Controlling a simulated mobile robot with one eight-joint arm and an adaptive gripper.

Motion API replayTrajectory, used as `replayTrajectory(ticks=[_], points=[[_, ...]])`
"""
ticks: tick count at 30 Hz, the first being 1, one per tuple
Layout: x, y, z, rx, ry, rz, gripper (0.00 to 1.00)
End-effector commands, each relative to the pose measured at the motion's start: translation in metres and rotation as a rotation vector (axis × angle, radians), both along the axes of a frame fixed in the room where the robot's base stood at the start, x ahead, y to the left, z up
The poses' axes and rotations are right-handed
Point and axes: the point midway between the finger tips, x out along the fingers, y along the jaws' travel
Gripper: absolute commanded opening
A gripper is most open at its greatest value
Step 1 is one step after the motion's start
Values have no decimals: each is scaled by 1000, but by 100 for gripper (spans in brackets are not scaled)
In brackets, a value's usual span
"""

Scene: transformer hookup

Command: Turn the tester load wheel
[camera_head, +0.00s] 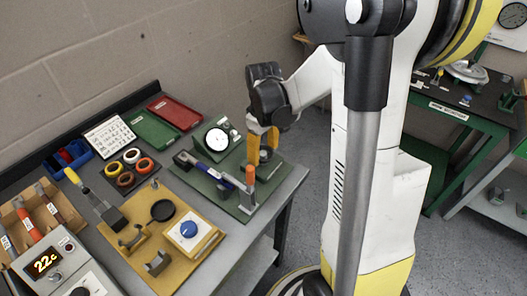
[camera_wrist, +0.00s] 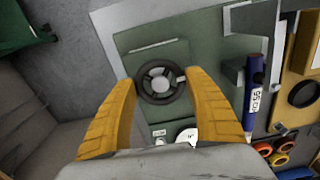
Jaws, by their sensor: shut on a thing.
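The load wheel (camera_wrist: 161,84) is a small dark ring with spokes, seen face-on in the wrist view. It sits on the green tester (camera_wrist: 205,50). My gripper (camera_wrist: 162,83) has its yellow fingers on the left and right of the wheel, shut on its rim. In the head view my gripper (camera_head: 263,147) points down at the right back of the tester's green base (camera_head: 228,188), and its fingers mostly hide the wheel. A round white dial (camera_head: 217,139) stands on the tester, left of my gripper. The wheel's turn angle is hard to judge.
A blue tube with a white label (camera_wrist: 256,85) lies close right of my gripper in the wrist view. Left on the bench (camera_head: 285,190) are a tan board (camera_head: 203,246), tape rolls (camera_head: 125,180) and red (camera_head: 175,113) and green trays (camera_head: 150,130). Floor is open beyond the bench's right edge.

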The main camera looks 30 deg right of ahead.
Motion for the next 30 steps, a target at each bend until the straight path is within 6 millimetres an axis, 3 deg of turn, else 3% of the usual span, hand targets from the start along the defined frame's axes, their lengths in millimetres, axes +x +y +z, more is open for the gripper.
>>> replayTrajectory(ticks=[22, 23, 25, 30], points=[[-1, 0, -1, 1, 1, -96, 32], [-1, 0, -1, 1, 1, -96, 65], [-1, 0, 0, 1, 1, -96, 86], [-1, 0, 0, 0, 1, -96, 86]])
